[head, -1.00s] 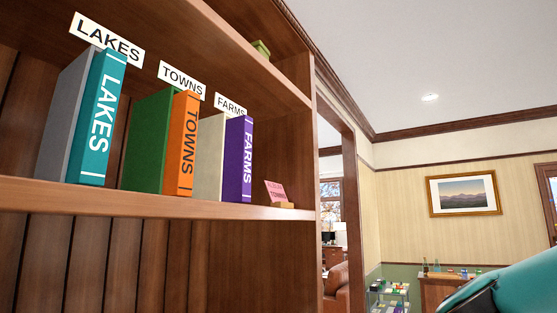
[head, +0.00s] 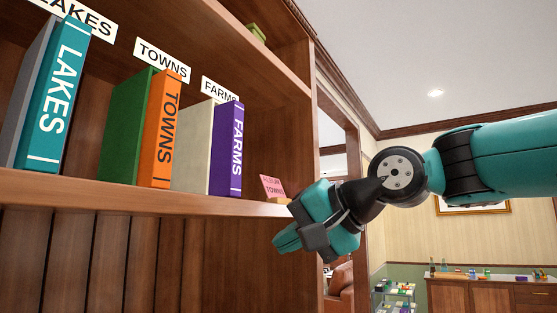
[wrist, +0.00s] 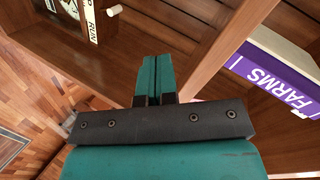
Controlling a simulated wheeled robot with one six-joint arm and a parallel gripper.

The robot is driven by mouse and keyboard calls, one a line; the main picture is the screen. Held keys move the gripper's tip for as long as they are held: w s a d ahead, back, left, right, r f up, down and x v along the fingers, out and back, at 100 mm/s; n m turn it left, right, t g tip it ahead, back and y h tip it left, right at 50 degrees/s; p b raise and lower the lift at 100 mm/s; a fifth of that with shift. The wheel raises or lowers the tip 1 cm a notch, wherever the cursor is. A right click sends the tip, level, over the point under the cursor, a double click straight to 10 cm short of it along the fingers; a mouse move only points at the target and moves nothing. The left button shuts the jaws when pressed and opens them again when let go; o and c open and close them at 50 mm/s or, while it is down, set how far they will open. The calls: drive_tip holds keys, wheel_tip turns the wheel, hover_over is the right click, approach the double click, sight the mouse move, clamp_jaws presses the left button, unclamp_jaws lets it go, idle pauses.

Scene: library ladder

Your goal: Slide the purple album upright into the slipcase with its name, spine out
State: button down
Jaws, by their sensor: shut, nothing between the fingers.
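The purple album (head: 227,150) stands upright on the shelf with its FARMS spine facing out. It shows at the front of the cream slipcase (head: 194,148), under the FARMS label (head: 219,90). It looks seated in the slipcase, but its back part is hidden. In the wrist view the purple album (wrist: 270,78) and the cream slipcase (wrist: 286,45) show at the right. My gripper (head: 286,242) is shut and empty, below and right of the album, in front of the shelf edge. Its closed fingers also show in the wrist view (wrist: 157,65). It is apart from the album.
The teal LAKES album (head: 53,105) and orange TOWNS album (head: 164,130) stand upright to the left, beside grey and green slipcases. A pink card (head: 271,187) stands near the shelf's right end. The shelf's front edge (head: 110,195) lies left of my gripper.

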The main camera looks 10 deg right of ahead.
sight(238, 147)
wheel_tip(238, 147, up, 16)
drive_tip(key=w+a+m+t+y, duration=0.2)
drive_tip(key=w+m+t+y, duration=0.1)
drive_tip(key=m+y, duration=0.1)
drive_tip(key=shift+p+x, duration=0.9)
drive_tip(key=shift+x, duration=1.8)
